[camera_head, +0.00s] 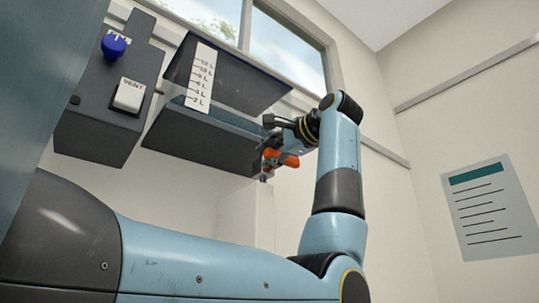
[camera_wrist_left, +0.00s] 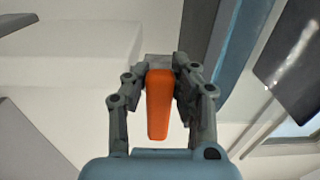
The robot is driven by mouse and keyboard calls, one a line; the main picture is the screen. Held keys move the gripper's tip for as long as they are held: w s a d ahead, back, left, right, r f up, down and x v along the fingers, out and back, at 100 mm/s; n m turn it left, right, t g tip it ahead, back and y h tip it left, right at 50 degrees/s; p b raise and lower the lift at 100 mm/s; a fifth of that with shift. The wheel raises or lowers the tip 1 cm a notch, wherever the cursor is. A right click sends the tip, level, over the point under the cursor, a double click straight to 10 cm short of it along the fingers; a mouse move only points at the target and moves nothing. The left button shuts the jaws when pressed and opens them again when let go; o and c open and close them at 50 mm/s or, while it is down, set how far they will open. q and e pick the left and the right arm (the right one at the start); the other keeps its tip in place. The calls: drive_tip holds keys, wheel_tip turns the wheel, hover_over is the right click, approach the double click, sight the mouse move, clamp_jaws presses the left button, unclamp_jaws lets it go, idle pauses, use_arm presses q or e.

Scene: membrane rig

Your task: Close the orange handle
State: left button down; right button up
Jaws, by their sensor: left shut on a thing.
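The orange handle (camera_head: 291,161) sticks out at the lower right end of the dark tank in the head view. My left gripper (camera_head: 270,155) is at the handle, with its arm coming from the lower left and bending up. In the left wrist view the orange handle (camera_wrist_left: 159,105) lies between the two fingers of my left gripper (camera_wrist_left: 160,62), which is shut on it. The handle's far end and its mount are hidden by the fingertips. My right gripper is not in view.
The dark tank (camera_head: 215,135) carries a white litre scale (camera_head: 201,78). Left of it is a dark panel (camera_head: 85,135) with a blue knob (camera_head: 114,45) and a white VENT button (camera_head: 129,95). A notice (camera_head: 488,208) hangs on the right wall.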

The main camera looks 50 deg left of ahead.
use_arm(q)
drive_tip(key=shift+f, duration=0.15)
drive_tip(key=c, duration=1)
unclamp_jaws()
drive_tip(key=shift+c, duration=0.2)
drive_tip(key=s+d, duration=0.1)
drive_tip(key=d, duration=1.1)
